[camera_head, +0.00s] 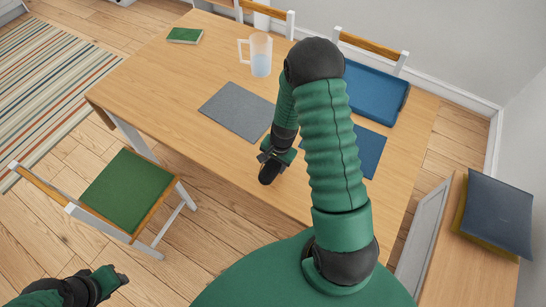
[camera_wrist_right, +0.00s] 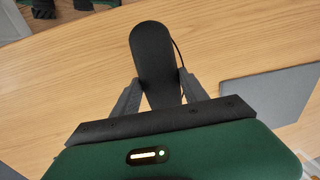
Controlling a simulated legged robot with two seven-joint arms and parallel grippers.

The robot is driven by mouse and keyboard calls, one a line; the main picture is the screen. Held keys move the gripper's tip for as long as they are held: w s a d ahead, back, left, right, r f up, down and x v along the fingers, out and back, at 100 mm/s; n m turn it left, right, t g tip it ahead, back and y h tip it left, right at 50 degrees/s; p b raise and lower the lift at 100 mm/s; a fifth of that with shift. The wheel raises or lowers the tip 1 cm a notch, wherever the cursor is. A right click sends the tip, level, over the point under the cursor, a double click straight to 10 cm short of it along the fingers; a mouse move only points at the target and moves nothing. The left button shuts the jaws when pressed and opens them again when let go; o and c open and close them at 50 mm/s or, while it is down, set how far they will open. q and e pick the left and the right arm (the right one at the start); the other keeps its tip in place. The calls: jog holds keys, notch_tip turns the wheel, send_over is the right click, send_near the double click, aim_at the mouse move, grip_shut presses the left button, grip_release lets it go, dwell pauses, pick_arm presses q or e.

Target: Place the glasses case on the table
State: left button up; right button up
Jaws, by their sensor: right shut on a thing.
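The glasses case (camera_wrist_right: 153,52) is a dark, rounded, elongated case. In the right wrist view it sticks out between the two fingers of my right gripper (camera_wrist_right: 153,92), which is shut on it. In the head view the case (camera_head: 269,171) shows at the tip of my right gripper (camera_head: 272,158), over the front part of the wooden table (camera_head: 180,75). I cannot tell whether the case touches the tabletop. My left gripper (camera_head: 115,281) is at the lower left, over the floor and away from the table; its jaw state is unclear.
A grey placemat (camera_head: 237,111) lies left of my right arm and a blue placemat (camera_head: 368,152) right of it. A blue tray (camera_head: 376,91), a pitcher (camera_head: 261,55) and a green book (camera_head: 185,35) are farther back. A green-seated chair (camera_head: 126,195) stands at the left.

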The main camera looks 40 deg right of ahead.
aim_at(274, 163)
jog(key=shift+w+d+f, duration=0.2)
jog(key=shift+w+d, duration=0.25)
jog(key=shift+w+d+f, duration=0.15)
jog(key=shift+w+d, duration=0.25)
jog(key=shift+w, duration=0.05)
notch_tip(274, 163, down, 3)
jog(key=shift+f+p, duration=0.15)
jog(key=shift+p, duration=0.15)
jog(key=o, duration=1.4)
jog(key=r, duration=0.4)
jog(key=s+r, duration=0.1)
jog(key=r, duration=0.7)
jog(key=shift+s, duration=0.25)
jog(key=shift+s+a+r+n+t, duration=0.15)
jog(key=shift+s+a+r+n, duration=0.9)
jog(key=shift+a+r+n, duration=1.25)
jog(key=shift+s+a+r+n+t, duration=0.2)
jog(key=shift+s+a+r+n, duration=1.05)
jog(key=shift+a+n, duration=1.85)
jog(key=shift+s+a+r+n+t, duration=0.15)
jog(key=shift+s+a+r+n, duration=0.65)
jog(key=shift+a+r+n, duration=1.9)
